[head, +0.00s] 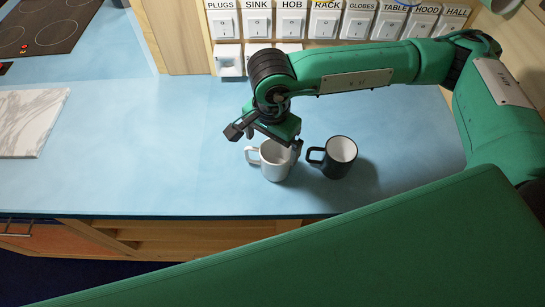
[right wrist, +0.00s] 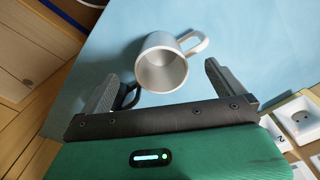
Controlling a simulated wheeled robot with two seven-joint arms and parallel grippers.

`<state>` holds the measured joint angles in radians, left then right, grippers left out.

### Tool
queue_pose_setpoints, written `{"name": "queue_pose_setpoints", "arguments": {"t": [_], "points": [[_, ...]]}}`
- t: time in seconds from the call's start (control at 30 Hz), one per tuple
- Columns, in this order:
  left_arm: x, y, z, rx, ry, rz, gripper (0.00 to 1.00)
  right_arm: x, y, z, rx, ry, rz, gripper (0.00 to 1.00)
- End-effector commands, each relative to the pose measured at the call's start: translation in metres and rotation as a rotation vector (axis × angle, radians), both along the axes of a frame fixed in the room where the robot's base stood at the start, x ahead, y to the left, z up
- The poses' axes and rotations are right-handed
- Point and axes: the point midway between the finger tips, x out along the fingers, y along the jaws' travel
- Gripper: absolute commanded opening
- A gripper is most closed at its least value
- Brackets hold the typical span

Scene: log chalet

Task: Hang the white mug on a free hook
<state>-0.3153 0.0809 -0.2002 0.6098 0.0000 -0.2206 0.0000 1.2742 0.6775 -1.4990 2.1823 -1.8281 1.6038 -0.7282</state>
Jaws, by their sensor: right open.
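The white mug (head: 275,164) stands upright on the blue worktop, its handle pointing left in the head view. My right gripper (head: 266,140) is open just above and behind it, covering part of its rim. In the right wrist view the mug (right wrist: 162,66) lies between and beyond the two spread fingers (right wrist: 160,78), with its handle to the upper right. It looks apart from both fingers. No hook can be made out in either view. My left gripper is not in view.
A dark mug (head: 341,157) with a white inside stands close right of the white mug, its handle towards it. Labelled switches (head: 323,24) and sockets (head: 229,60) line the back wall. A marble board (head: 28,122) and hob (head: 40,27) are left. The worktop's left middle is clear.

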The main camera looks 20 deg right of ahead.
Motion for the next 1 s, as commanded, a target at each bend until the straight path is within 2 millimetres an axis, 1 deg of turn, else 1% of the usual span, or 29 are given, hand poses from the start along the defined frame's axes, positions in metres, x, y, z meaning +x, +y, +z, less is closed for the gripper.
{"name": "queue_pose_setpoints", "arguments": {"t": [0.17,0.3,0.4,0.5,0.57,0.8,0.87,1.0], "points": [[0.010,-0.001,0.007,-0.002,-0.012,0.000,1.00,0.003,-0.005,-0.009,0.000,0.003,-0.004,0.99],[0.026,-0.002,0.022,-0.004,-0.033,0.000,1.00,0.003,-0.012,-0.024,0.000,0.005,-0.003,0.99],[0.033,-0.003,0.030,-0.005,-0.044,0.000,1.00,0.002,-0.014,-0.038,-0.001,0.004,-0.002,0.99],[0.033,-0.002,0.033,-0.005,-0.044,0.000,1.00,0.001,-0.012,-0.050,-0.001,0.001,-0.002,0.99],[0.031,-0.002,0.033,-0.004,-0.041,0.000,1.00,0.000,-0.011,-0.054,-0.001,0.000,-0.001,0.99],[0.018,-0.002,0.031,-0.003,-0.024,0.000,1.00,-0.001,-0.010,-0.056,-0.003,-0.003,0.000,0.99],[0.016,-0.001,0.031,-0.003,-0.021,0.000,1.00,0.000,-0.010,-0.056,-0.003,-0.003,-0.001,0.90],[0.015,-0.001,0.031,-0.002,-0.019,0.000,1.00,0.001,-0.011,-0.056,-0.001,-0.002,-0.001,0.62]]}}
